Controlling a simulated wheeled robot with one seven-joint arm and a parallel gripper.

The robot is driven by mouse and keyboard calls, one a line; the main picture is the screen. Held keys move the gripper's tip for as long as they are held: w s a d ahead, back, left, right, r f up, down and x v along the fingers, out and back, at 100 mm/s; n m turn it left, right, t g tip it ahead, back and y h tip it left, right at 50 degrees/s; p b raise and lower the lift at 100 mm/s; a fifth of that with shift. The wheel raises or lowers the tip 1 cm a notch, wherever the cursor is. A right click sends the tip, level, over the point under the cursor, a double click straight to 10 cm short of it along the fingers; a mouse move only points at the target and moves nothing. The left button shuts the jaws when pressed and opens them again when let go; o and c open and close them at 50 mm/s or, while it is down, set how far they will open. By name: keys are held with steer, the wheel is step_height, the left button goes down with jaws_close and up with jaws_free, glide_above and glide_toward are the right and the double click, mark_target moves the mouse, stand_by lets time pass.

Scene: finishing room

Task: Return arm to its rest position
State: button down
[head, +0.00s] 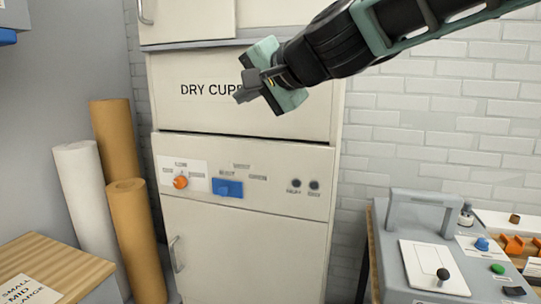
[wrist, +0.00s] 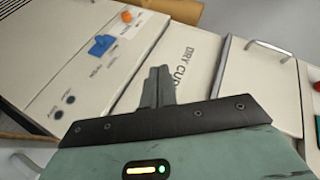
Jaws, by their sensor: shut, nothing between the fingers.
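My gripper (head: 243,88) is raised at the top middle of the head view, in front of the cabinet panel marked "DRY CUP…", covering part of the lettering. Its fingers are shut together and empty. In the wrist view my gripper (wrist: 160,72) shows with both fingers touching, over the same lettered panel (wrist: 190,52). My arm reaches in from the upper right of the head view. The cabinet (head: 240,250) has an orange knob (head: 181,182) and a blue switch (head: 228,188) below the gripper.
A grey machine with a handle (head: 425,200) stands at lower right, beside orange parts (head: 513,245). Brown rolls (head: 135,235) and a white roll (head: 85,205) stand left of the cabinet. A wooden-topped surface (head: 60,262) is at lower left. White brick wall (head: 430,120) lies behind.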

steer(key=s+d+f+n+g+h, duration=0.1)
steer(key=s+f+n+g, duration=0.3)
steer(key=s+f, duration=0.5)
steer(key=s+d+f+n+g+h, duration=0.5)
steer(key=s+d+f+n+h, duration=0.2)
steer(key=s+d+f, duration=1)
steer(key=s+f, duration=0.3)
steer(key=s, duration=0.1)
steer(key=shift+d+n+g+h, duration=0.3)
steer(key=shift+g+h, duration=0.1)
steer(key=shift+f, duration=0.1)
